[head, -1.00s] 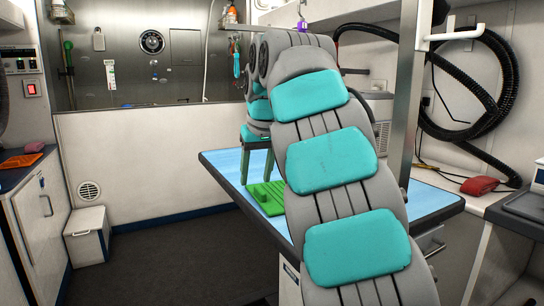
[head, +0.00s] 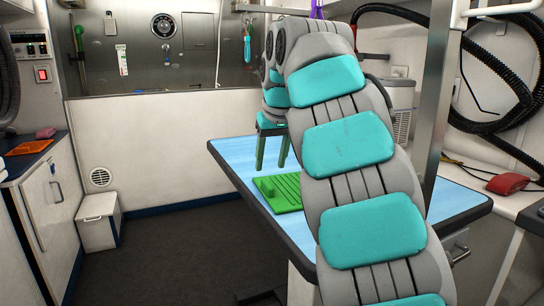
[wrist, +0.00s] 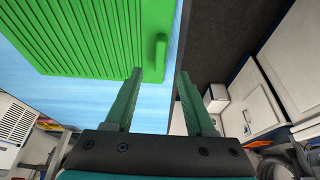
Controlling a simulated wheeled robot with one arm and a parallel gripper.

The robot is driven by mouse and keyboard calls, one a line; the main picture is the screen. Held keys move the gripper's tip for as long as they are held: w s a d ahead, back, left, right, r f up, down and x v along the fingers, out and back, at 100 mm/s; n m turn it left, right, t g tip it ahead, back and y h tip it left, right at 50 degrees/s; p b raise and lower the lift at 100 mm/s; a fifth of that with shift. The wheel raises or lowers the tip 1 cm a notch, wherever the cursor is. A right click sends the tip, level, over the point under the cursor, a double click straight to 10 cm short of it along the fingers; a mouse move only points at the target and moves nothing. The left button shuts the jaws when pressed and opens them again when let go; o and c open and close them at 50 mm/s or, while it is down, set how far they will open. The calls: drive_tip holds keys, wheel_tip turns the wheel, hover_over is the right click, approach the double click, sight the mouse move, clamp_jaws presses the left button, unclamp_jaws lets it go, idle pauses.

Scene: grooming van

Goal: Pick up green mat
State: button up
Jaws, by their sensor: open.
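The green mat (head: 287,196) lies flat on the light blue table top, near its left edge, and my arm hides part of its right side. It is ribbed and has a small raised green tab, which shows in the wrist view (wrist: 160,58) near the mat's edge. My gripper (head: 271,160) points down, open and empty, above the table and behind the mat in the head view. In the wrist view my gripper's fingers (wrist: 159,76) are spread, with the tab appearing between and just beyond their tips. They look apart from the mat.
The blue table (head: 235,155) has a dark raised edge, and a metal post (head: 432,100) rises at its right. A red object (head: 508,184) lies on the right counter. Dark floor (head: 180,250) is open to the left, with a white step box (head: 98,222) by the wall.

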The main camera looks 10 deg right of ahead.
sight(267, 183)
drive_tip(key=x, duration=0.6)
drive_tip(key=shift+w+f, duration=0.1)
drive_tip(key=shift+f, duration=0.3)
clamp_jaws()
drive_tip(key=shift+r, duration=0.1)
